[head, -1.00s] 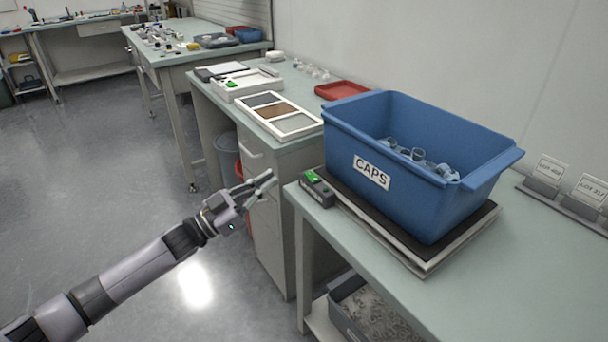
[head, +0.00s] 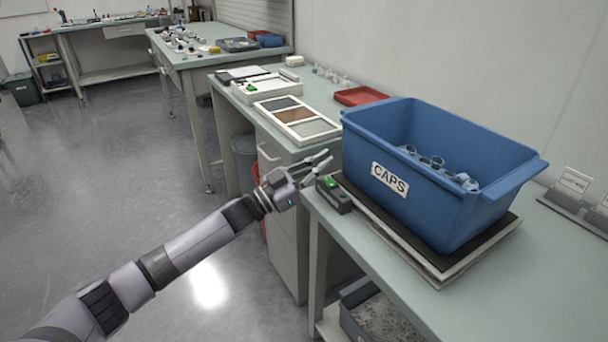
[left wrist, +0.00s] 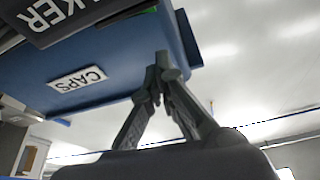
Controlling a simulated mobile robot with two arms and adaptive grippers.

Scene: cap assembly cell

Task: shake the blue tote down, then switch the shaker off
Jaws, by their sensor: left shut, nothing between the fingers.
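The blue tote (head: 450,205) labelled CAPS stands upright on the shaker (head: 437,272), a pale plate with a dark top, on the near bench. Clear caps (head: 437,163) lie in a loose heap inside it. The shaker's dark control box (head: 338,200), with a green switch (head: 330,182), sits at the bench's left edge. My left gripper (head: 328,158) is shut and empty, just behind and left of the box, apart from the tote. In the left wrist view its fingertips (left wrist: 161,62) meet in front of the tote (left wrist: 110,65); part of the dark box (left wrist: 50,18) shows. My right gripper is out of view.
A sectioned white tray (head: 298,122) and a red tray (head: 360,96) lie on the bench behind. Lot card holders (head: 575,196) stand right of the tote. A grey bin (head: 365,315) sits on the shelf below. The floor to the left is clear.

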